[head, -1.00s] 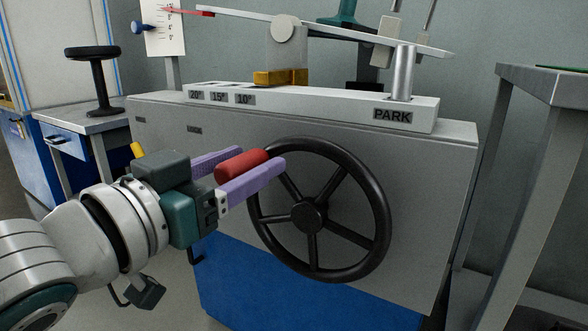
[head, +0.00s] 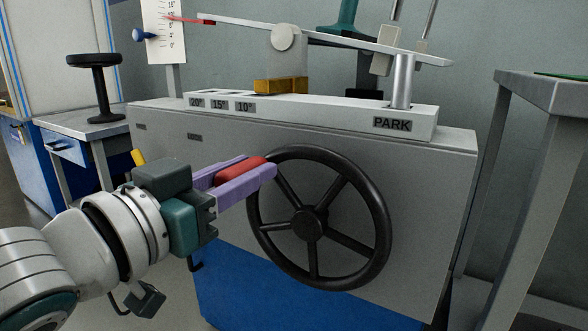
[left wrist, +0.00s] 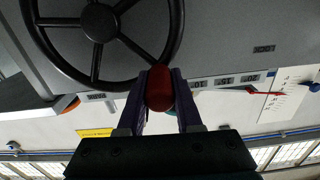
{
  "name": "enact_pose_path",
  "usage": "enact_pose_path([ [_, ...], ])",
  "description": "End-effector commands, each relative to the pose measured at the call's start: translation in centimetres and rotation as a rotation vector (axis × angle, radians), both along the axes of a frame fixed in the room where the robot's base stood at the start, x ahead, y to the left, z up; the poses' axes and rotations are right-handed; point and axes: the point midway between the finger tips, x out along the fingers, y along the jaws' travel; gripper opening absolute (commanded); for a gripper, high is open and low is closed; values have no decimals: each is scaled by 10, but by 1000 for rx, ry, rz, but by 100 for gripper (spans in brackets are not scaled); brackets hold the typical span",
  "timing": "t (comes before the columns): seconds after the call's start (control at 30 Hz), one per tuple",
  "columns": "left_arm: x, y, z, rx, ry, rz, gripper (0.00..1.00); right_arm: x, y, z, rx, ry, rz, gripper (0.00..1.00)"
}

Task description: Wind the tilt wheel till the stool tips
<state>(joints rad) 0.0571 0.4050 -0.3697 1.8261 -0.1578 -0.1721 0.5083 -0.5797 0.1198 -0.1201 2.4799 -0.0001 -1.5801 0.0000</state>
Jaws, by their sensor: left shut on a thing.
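A black five-spoke tilt wheel (head: 311,223) is on the front of a grey cabinet. A red handle (head: 241,169) stands out from the wheel's upper left rim. My left gripper (head: 265,173) has its purple fingers shut on this handle. In the left wrist view the red handle (left wrist: 159,88) sits between the fingers and the wheel (left wrist: 100,22) is beyond it. A white tilting beam (head: 340,39) on a round pivot slopes down to the right. A black stool (head: 93,82) stands upright on a side table at left. My right gripper is not in view.
A white scale card (head: 163,30) with a red pointer (head: 185,18) is at upper left. A pale rail marked 20°, 15°, 10° and PARK (head: 392,124) lies on the cabinet (head: 440,200), with a yellow block (head: 281,86). A grey table (head: 550,90) stands close at right.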

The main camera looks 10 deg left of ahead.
Motion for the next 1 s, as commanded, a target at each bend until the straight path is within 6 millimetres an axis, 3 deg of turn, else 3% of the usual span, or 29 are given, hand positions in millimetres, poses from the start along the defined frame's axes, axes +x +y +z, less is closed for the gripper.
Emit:
enact_pose_path([
  [0.87, 0, 0, 0, 0, 0, 0, 0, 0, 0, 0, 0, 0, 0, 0],
  [1.0, -1, -4, 9, 48, -17, 1, 0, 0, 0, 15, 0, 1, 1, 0],
])
